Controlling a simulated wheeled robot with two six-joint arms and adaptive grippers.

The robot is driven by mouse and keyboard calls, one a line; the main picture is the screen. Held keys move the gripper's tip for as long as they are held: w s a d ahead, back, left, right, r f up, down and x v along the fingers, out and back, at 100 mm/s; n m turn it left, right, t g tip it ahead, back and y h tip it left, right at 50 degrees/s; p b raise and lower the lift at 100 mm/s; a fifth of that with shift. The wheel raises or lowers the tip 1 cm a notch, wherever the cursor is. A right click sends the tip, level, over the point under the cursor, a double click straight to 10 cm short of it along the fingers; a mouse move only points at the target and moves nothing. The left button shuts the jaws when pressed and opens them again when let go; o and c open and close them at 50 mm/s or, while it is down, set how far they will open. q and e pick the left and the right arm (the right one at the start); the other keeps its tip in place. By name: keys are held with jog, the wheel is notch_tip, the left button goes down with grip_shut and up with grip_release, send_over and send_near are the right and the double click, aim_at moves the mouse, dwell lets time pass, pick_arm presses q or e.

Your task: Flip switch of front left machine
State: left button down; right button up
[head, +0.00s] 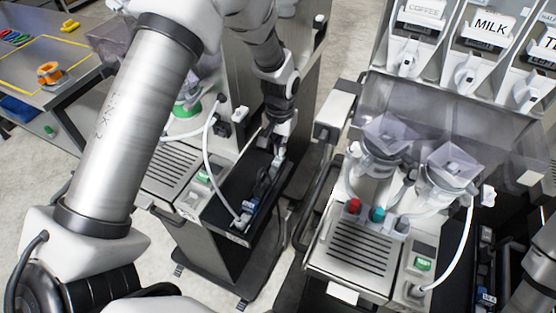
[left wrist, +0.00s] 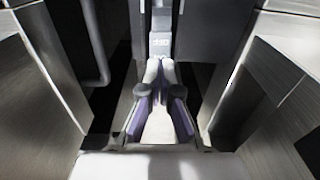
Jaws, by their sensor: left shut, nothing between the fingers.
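The front left machine has a drip grille (head: 168,163) and a black side tray (head: 228,205). A small blue-and-grey switch unit (head: 250,208) sits in that tray, with its lever partly lost in the dark. My left gripper (head: 274,165) reaches down over the tray, just behind the switch unit, shut and empty. My right gripper is not in view.
A second machine (head: 355,245) stands to the right, with red and teal knobs. Dispensers labelled MILK (head: 490,28) and COFFEE (head: 424,10) are behind it. Metal walls (left wrist: 40,85) flank the left gripper closely. A table (head: 45,70) stands at the far left.

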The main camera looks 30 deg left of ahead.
pick_arm(q)
jog(key=shift+f+b, duration=0.45)
jog(key=shift+f, duration=0.5)
dwell(0.3)
jog(key=shift+s, duration=0.1)
jog(key=shift+r+p, duration=0.9)
jog(key=shift+r, duration=0.05)
notch_tip(320, 180, up, 3)
jog(key=p, duration=0.2)
jog(key=shift+r+p, duration=0.15)
jog(key=shift+p, duration=0.2)
jog(key=shift+r+p, duration=0.85)
jog(key=shift+r, duration=0.1)
jog(key=shift+f, duration=0.15)
